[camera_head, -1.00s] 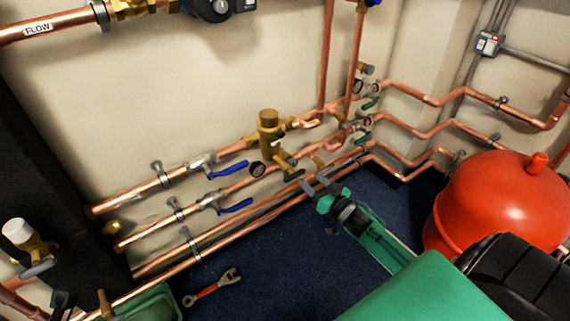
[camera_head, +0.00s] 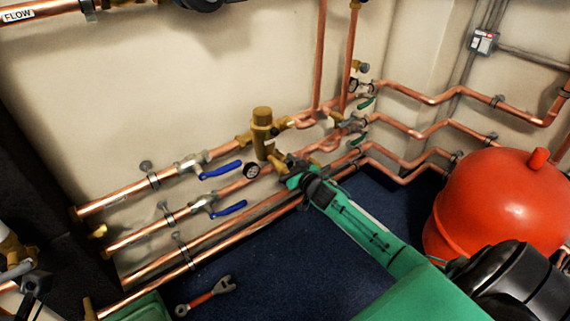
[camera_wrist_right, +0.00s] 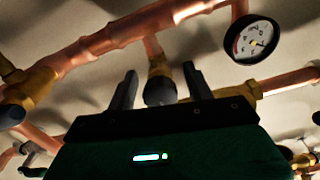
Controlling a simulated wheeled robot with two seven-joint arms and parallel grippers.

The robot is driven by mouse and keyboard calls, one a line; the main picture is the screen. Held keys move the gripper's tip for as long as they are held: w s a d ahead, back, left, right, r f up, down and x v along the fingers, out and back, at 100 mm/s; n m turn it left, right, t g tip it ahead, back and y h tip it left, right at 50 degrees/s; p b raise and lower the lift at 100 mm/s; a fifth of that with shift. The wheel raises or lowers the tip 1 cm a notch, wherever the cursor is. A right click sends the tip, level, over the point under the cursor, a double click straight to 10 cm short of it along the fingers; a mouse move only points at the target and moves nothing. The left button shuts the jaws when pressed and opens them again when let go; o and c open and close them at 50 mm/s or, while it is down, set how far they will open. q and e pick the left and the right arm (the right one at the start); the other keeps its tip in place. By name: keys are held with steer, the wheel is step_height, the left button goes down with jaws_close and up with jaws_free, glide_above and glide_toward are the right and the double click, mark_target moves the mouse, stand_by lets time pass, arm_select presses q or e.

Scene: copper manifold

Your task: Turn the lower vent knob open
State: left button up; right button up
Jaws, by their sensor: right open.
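A dark round knob (camera_wrist_right: 160,88) on a short brass stem hangs from a copper pipe in the right wrist view. It appears to be the lower vent knob. My right gripper (camera_wrist_right: 157,84) is open, with one finger on each side of the knob; I cannot tell whether either touches it. In the head view my right gripper (camera_head: 290,176) is at the brass fitting (camera_head: 291,161) below the brass valve body (camera_head: 263,130), and it mostly hides the knob. My left gripper does not show.
A pressure gauge (camera_wrist_right: 252,40) sits right of the fingers in the wrist view. Blue lever handles (camera_head: 221,169) are on the pipes to the left. A red tank (camera_head: 500,210) stands right of my arm. A wrench (camera_head: 207,295) lies on the blue floor.

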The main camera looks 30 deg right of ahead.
steer(key=c, duration=1)
steer(key=shift+o, duration=0.2)
